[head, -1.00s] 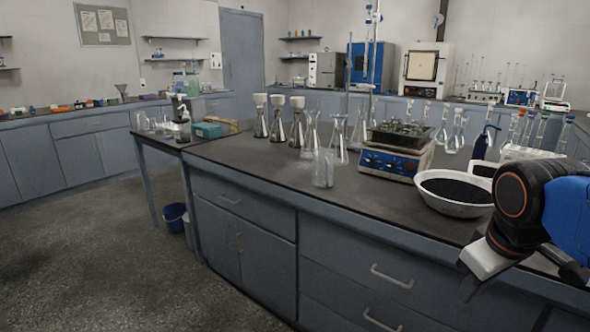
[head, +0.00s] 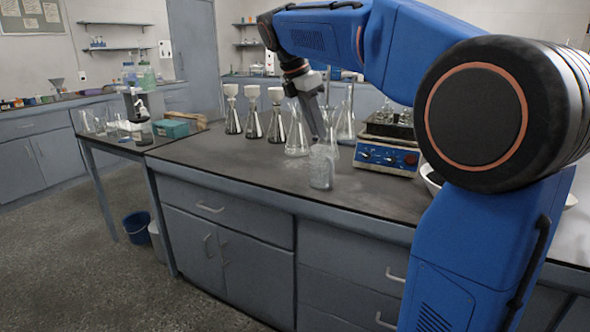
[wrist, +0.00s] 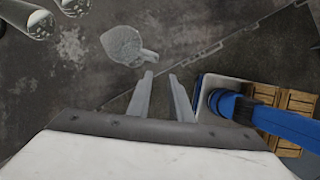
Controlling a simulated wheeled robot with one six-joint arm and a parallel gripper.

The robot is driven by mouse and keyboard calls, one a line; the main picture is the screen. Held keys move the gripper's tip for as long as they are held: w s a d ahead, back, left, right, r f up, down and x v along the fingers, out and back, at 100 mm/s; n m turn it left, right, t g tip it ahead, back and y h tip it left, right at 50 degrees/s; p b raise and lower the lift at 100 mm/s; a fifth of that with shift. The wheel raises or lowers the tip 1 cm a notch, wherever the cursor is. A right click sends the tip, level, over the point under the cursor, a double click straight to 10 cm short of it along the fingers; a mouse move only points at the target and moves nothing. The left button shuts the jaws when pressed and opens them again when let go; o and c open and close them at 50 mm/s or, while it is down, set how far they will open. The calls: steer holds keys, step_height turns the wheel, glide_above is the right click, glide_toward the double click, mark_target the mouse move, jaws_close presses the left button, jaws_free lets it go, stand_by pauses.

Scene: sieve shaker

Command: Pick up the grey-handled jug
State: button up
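A clear, greyish glass jug (head: 321,168) stands upright on the dark bench near its front edge. In the wrist view it shows from above as a pale round jug (wrist: 122,45), with a projection on its right side. I cannot clearly tell the handle's colour. My gripper (head: 321,132) is above the jug in the head view, pointing down and partly overlapping the glassware behind. In the wrist view my gripper (wrist: 160,77) has its two fingers apart with nothing between them. The jug is ahead and to the left of the fingertips, apart from them.
Conical flasks (head: 297,135) stand close behind the jug. Flasks with white funnels (head: 252,115) are to the left. A blue-fronted shaker (head: 386,157) stands to the right. Bare bench (head: 215,155) lies left of the jug.

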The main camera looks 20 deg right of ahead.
glide_above(328, 188)
steer(key=a, duration=0.2)
steer(key=f, duration=1)
steer(key=shift+s+d+f, duration=0.1)
steer(key=shift+s+f, duration=0.2)
steer(key=shift+f, duration=0.1)
steer(key=shift+x, duration=2.7)
jaws_close()
